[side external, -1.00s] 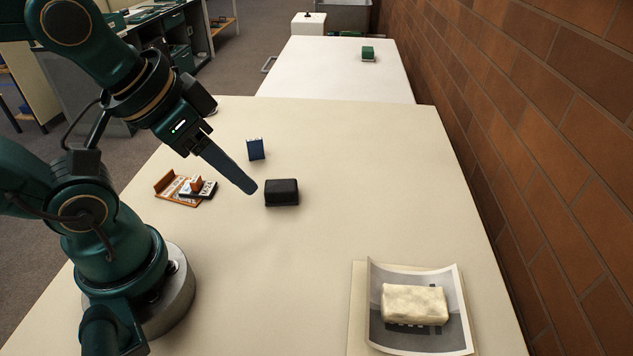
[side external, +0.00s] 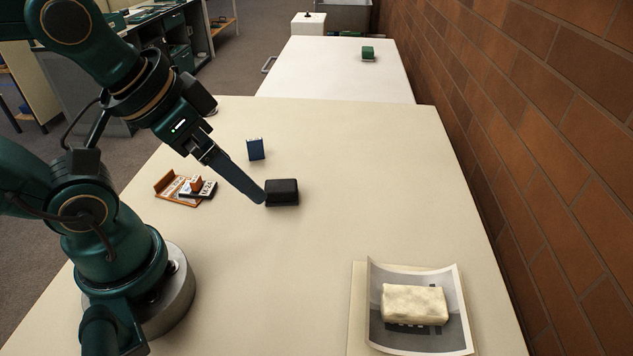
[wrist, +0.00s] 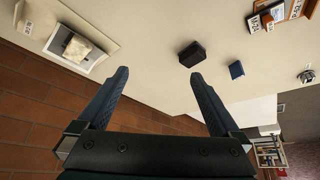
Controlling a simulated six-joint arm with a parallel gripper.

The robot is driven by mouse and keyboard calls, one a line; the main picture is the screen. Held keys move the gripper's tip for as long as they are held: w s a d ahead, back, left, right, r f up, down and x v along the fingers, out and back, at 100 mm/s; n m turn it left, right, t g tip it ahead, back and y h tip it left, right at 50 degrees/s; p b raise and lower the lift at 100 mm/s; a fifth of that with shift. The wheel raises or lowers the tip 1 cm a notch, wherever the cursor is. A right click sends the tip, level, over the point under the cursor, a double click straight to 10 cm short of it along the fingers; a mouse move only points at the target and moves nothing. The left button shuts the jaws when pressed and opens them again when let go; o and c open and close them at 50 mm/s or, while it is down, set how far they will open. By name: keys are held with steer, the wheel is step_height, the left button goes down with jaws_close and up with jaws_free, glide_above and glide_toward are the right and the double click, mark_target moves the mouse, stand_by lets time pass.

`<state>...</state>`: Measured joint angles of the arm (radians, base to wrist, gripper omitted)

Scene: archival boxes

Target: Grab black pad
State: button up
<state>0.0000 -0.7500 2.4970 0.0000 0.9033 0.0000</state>
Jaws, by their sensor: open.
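The black pad (side external: 282,192) is a small dark block lying on the cream table, near its middle. My gripper (side external: 258,198) is just left of the pad in the side view, its fingertips close to the pad's left side; I cannot tell whether they touch it. In the wrist view my gripper (wrist: 158,75) has its two fingers spread wide with nothing between them. The black pad (wrist: 192,54) shows there beyond the fingertips, nearer the right finger.
A small blue block (side external: 255,149) stands behind the pad. An orange tray (side external: 178,190) with number tags lies to the left. A cream block (side external: 414,304) rests on a curled photo print (side external: 455,338) at front right. A brick wall (side external: 540,150) runs along the right. The table between is clear.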

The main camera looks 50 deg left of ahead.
step_height(320, 180, up, 5)
steer(key=m+t+y, duration=0.2)
steer(key=m+y, duration=0.9)
steer(key=m, duration=1.4)
glide_above(280, 193)
steer(key=s+d, duration=0.2)
steer(key=f, duration=1.7)
steer(key=shift+w+f, duration=0.25)
steer(key=shift+f, duration=0.15)
steer(key=shift+w+f, duration=0.1)
steer(key=shift+f, duration=0.65)
steer(key=shift+x, duration=2.5)
